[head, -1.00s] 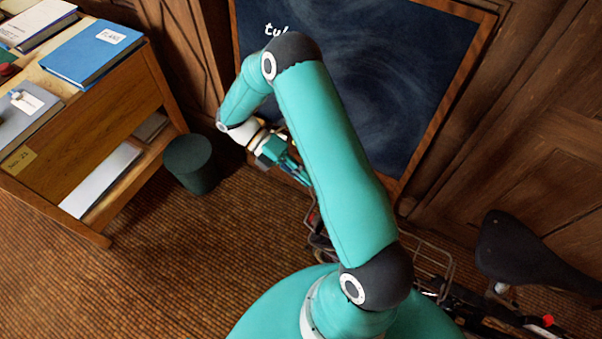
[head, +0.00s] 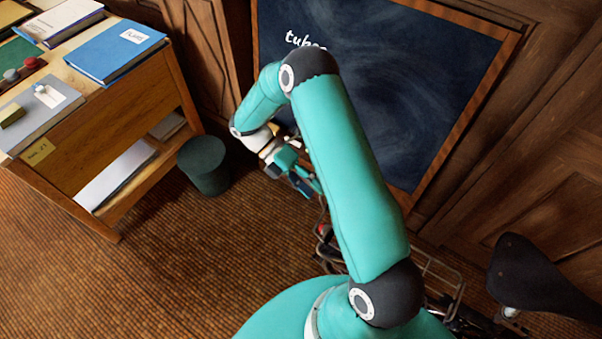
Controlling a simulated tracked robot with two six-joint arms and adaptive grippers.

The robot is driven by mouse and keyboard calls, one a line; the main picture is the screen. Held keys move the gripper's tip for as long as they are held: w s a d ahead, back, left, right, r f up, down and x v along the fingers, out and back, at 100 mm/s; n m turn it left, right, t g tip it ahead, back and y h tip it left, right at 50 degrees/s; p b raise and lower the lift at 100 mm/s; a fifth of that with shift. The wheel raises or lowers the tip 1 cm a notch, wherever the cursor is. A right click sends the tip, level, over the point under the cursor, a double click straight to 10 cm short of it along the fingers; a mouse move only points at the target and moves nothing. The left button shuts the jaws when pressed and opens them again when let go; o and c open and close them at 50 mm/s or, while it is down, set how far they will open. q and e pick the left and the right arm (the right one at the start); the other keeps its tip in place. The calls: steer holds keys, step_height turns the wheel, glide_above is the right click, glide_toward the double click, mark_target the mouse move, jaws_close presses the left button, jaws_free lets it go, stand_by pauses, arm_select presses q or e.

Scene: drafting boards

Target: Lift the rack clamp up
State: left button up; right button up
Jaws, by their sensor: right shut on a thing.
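My right gripper (head: 311,187) is at the far end of my teal arm, low in front of the chalkboard. Its fingers are close together, shut on a small part at the end of the bicycle's rack, which I take to be the rack clamp; it is too small and covered to see clearly. The wire rack (head: 441,272) shows to the right of my arm, which hides its middle. Red and dark bicycle parts (head: 324,232) show just below the gripper. My left gripper is not in view.
The black saddle (head: 535,275) is at the right. A dark bin (head: 204,168) stands on the brown floor left of the gripper. A wooden desk (head: 110,150) with books is at the left. The chalkboard (head: 405,85) leans behind. The floor at lower left is clear.

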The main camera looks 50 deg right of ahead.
steer(key=v, duration=1.1)
steer(key=shift+w+r, duration=0.15)
steer(key=shift+w, duration=0.1)
